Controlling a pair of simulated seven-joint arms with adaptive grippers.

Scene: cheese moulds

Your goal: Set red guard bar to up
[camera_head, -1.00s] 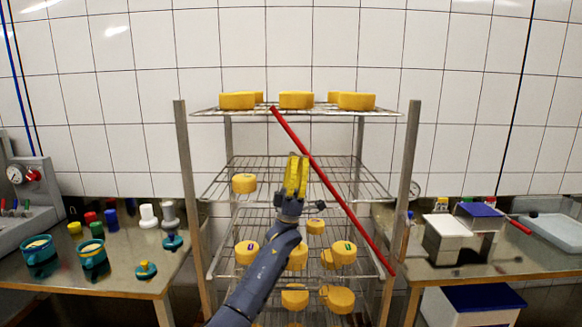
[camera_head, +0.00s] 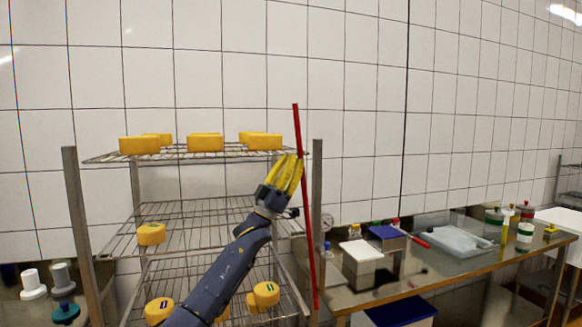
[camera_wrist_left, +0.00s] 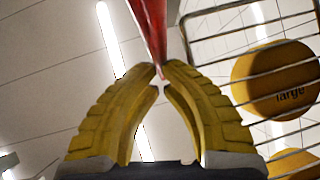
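The red guard bar (camera_head: 306,220) is a long thin rod at the right side of the cheese rack. It stands almost upright in the head view, its top end leaning slightly left and rising above the top shelf. My left gripper (camera_head: 291,165) has yellow fingers and is just left of the bar's upper half, its tips at the bar. In the left wrist view the fingertips (camera_wrist_left: 165,70) nearly meet, and the bar (camera_wrist_left: 150,25) runs right beside them; it does not show clearly between the fingers. Contact looks likely. My right gripper is out of view.
The wire rack (camera_head: 318,190) holds yellow cheeses, such as one on its top shelf (camera_head: 205,143). A table at the right (camera_head: 440,278) carries boxes, a tray (camera_head: 452,240) and bottles. White containers (camera_head: 33,284) stand at the left. The tiled wall is behind.

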